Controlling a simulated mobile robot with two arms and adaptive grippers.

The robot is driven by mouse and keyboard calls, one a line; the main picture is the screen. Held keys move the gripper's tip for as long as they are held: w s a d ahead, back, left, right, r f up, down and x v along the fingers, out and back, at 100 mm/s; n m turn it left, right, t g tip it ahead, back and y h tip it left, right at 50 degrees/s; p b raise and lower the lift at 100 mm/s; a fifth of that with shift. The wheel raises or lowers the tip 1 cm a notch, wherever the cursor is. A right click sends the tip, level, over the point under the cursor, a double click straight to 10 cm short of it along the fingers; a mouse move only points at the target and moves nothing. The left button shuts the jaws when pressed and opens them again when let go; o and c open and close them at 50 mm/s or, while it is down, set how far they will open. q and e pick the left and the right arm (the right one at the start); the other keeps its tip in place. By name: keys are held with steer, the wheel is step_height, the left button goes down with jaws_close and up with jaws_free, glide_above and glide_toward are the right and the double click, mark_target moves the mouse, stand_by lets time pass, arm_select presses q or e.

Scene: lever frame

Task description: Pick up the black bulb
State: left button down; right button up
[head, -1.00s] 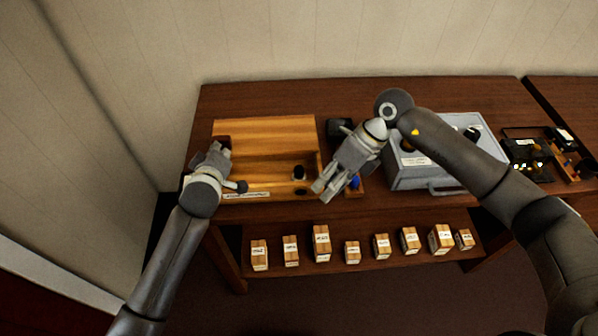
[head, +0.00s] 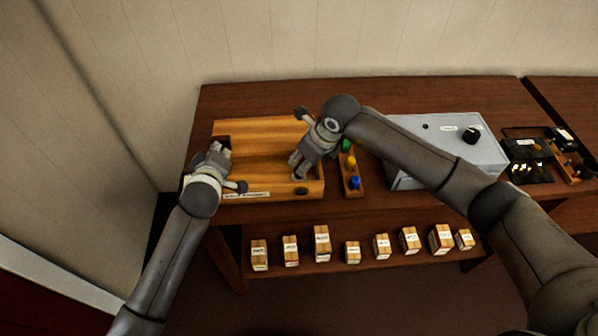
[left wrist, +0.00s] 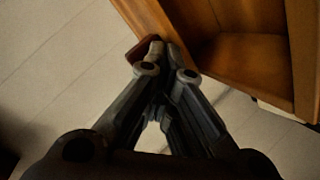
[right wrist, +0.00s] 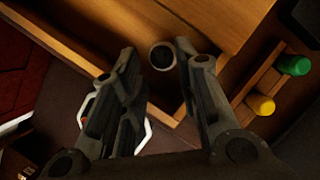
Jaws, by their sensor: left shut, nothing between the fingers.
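The black bulb (right wrist: 162,56) appears in the right wrist view as a round dark shape with a paler rim inside the wooden box. The box (head: 262,130) also shows in the head view, where my right gripper hides the bulb. My right gripper (right wrist: 154,52) is open, its fingertips on either side of the bulb in that view; I cannot tell whether they touch it. In the head view the right gripper (head: 296,173) is over the box's right part. My left gripper (left wrist: 157,48) is shut and empty by the box's left side.
A rack beside the box holds green (head: 346,145), yellow (head: 350,161) and blue (head: 355,182) pieces. A grey case (head: 430,130) stands farther right, partly behind my right arm. Several labelled wooden blocks (head: 322,245) stand on the lower shelf. The box walls surround the bulb.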

steer(key=x, duration=0.5)
steer(key=shift+s+d+f, duration=0.2)
steer(key=shift+s+d, duration=0.05)
steer(key=shift+d, duration=0.05)
steer(key=shift+c, duration=0.2)
steer(key=c, duration=0.4)
steer(key=shift+c, duration=0.2)
steer(key=shift+r, duration=0.1)
step_height(320, 180, up, 15)
